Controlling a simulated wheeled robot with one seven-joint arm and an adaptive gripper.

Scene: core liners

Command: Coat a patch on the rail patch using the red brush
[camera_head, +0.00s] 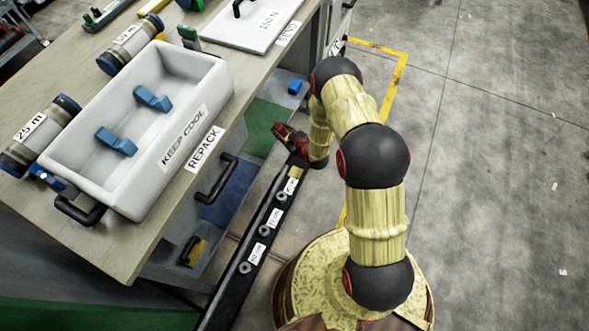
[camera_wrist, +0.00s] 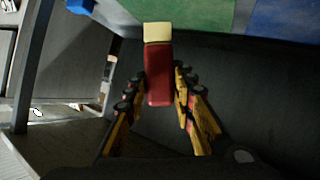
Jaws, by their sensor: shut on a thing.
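The red brush (camera_wrist: 158,92) with a pale block-shaped end is between the fingers of my gripper (camera_wrist: 158,76) in the wrist view, the pale end pointing away from the palm. In the head view my gripper (camera_head: 291,139) is small and dark red, above the upper end of the black rail (camera_head: 241,243); brush and fingers are hard to tell apart there. A green patch (camera_head: 267,126) and a blue patch (camera_head: 231,190) lie beside the rail, and both show at the top of the wrist view. I cannot tell which patch is the rail patch, nor whether the brush touches anything.
The wooden bench (camera_head: 120,240) is left of the rail and holds a white tray (camera_head: 215,92) with two blue pieces. Black handles (camera_head: 215,180) stick out near the rail. A small blue block (camera_head: 295,87) lies beyond my gripper.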

